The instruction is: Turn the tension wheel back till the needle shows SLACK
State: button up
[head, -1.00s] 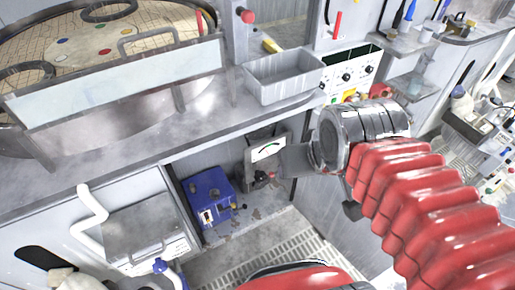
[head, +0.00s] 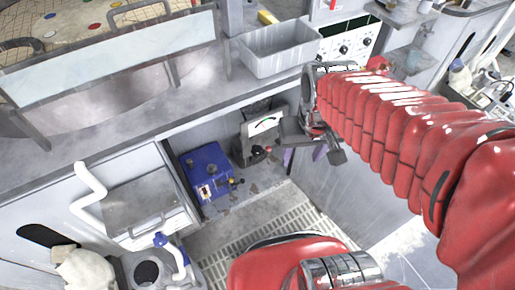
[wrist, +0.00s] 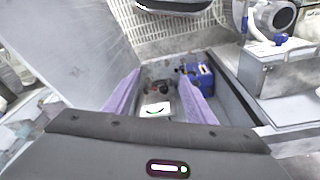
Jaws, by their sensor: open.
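A grey gauge box (head: 262,128) with a white dial and a dark curved scale stands in the recess under the bench. The needle and lettering are too small to read. A small dark wheel or knob (head: 258,151) with a red part sits low on its front; I cannot tell its exact shape. In the wrist view the dial (wrist: 156,109) appears ahead between my fingers, with the dark knob (wrist: 165,87) just above it. My gripper (wrist: 158,88) is open, its purple fingers on either side of this view, with nothing held. In the head view it is just right of the gauge box.
A blue box (head: 207,172) with small fittings stands left of the gauge box; it also shows in the wrist view (wrist: 204,76). A grey wall panel (head: 345,185) lies close on the right. A grey tray (head: 280,48) sits on the bench above. Slatted floor (head: 270,225) lies in front.

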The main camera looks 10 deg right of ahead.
jog(key=w+d+f+g, duration=0.1)
jog(key=w+d+f, duration=0.25)
jog(key=f, duration=0.75)
jog(key=w+d+f, duration=0.3)
jog(key=w+f, duration=0.2)
jog(key=f, duration=0.6)
jog(key=w+d+f+g, duration=0.1)
jog(key=w+d+f, duration=0.3)
jog(key=f, duration=0.7)
jog(key=w+a+f+n+t+y, duration=0.1)
jog(key=a+f+t, duration=0.25)
jog(key=f, duration=1.15)
jog(key=w+a+f+t+y, duration=0.1)
jog(key=a+f+t+y, duration=0.2)
jog(key=f, duration=1.1)
jog(key=w+a+r+t+y, duration=0.1)
jog(key=w+r+t, duration=0.3)
jog(key=r+t, duration=0.1)
jog(key=w+a+r+t, duration=0.2)
jog(key=r+t, duration=0.3)
jog(key=r, duration=0.3)
jog(key=shift+w+r+t+y, duration=0.3)
jog(key=shift+w+t+y, duration=0.1)
jog(key=shift+w, duration=0.45)
jog(key=shift+w, duration=0.1)
